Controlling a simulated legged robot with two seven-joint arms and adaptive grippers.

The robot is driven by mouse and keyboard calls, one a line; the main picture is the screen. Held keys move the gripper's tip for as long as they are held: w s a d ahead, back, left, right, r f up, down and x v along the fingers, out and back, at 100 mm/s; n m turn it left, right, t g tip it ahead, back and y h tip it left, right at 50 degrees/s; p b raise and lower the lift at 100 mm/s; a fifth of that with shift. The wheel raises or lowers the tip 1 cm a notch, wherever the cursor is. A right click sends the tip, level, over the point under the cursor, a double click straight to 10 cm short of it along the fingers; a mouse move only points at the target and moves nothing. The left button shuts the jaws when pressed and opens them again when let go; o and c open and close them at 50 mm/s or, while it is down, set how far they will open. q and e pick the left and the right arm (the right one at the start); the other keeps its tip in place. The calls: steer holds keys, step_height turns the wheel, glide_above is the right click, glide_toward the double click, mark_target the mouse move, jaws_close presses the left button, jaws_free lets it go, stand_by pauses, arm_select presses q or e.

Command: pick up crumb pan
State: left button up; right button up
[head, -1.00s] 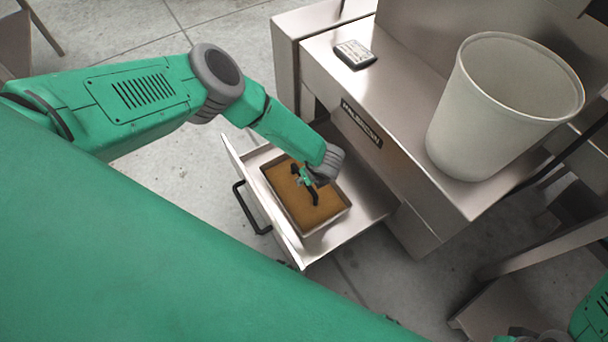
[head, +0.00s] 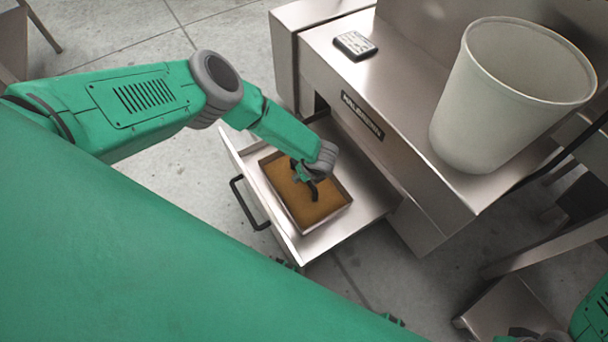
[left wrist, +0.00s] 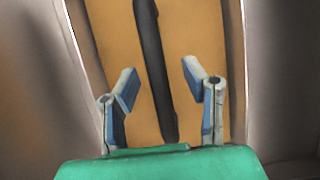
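The crumb pan (head: 337,214) is a shallow rectangular metal pan with a brown, crumb-covered bottom, lying in a pulled-out metal drawer (head: 359,182). A dark bar handle (head: 314,191) spans the pan. In the left wrist view the handle (left wrist: 153,70) runs lengthwise over the brown bottom (left wrist: 195,35). My left gripper (head: 307,176) is over the middle of the pan, at the handle. In the left wrist view its two blue-grey fingers (left wrist: 159,80) are spread, one on each side of the handle, with gaps showing. The right gripper is not visible; only part of that arm shows at the lower right.
The drawer front has a black handle (head: 248,203). The metal machine (head: 403,165) stands right of the drawer, with a large pale bin (head: 487,120) and a small labelled box (head: 355,45) on top. Concrete floor is open behind the drawer.

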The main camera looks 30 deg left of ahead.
arm_select(q)
steer(key=shift+a+f, duration=0.1)
jaws_close()
steer(key=shift+r, duration=0.2)
